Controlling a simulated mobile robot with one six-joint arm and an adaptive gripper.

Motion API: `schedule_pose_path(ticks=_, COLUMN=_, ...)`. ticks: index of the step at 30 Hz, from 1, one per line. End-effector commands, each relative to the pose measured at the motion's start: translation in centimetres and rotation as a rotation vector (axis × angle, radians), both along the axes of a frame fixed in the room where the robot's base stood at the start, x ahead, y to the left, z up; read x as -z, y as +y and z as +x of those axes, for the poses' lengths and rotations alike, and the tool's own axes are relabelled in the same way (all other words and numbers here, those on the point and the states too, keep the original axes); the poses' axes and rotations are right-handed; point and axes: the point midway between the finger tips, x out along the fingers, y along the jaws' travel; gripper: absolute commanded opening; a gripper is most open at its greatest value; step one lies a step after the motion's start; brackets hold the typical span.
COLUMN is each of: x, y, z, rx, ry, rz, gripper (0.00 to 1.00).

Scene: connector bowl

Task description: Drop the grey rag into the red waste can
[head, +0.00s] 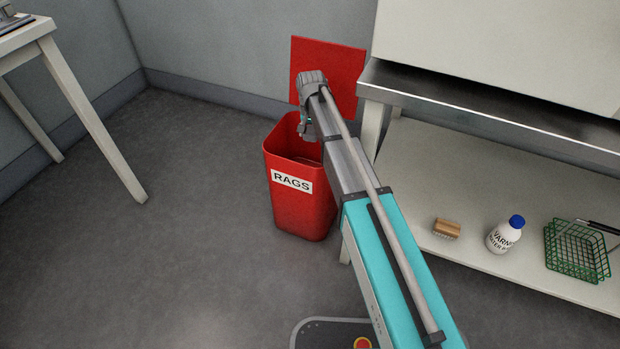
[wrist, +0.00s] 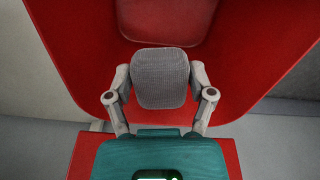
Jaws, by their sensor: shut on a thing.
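The red waste can (head: 303,205) stands on the floor against the back wall, with a white "RAGS" label on its front. My gripper (wrist: 160,85) is over the can's opening and is shut on the grey rag (wrist: 160,78), seen in the wrist view. In that view the red inside of the can (wrist: 240,60) surrounds the rag on several sides. In the head view my arm hides the rag and part of the can's rim.
A bench (head: 480,110) with a lower shelf (head: 420,200) stands right of the can. A white table (head: 70,80) stands at left. The floor between is clear.

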Motion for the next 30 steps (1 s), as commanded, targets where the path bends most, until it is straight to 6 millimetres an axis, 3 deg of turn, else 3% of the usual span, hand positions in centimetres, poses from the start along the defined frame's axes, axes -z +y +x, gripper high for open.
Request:
schedule_pose_path(ticks=3, x=-0.02, y=-0.02, z=0.02, rx=0.0, ry=0.0, rz=0.0, gripper=0.3)
schedule_pose_path(ticks=4, x=-0.02, y=-0.03, z=0.01, rx=0.0, ry=0.0, rz=0.0, gripper=0.72)
schedule_pose_path(ticks=9, x=-0.02, y=-0.05, z=0.02, rx=0.001, ry=0.0, rz=0.0, gripper=1.0)
schedule_pose_path(ticks=30, x=-0.02, y=-0.1, z=0.02, rx=0.001, ry=0.0, rz=0.0, gripper=1.0)
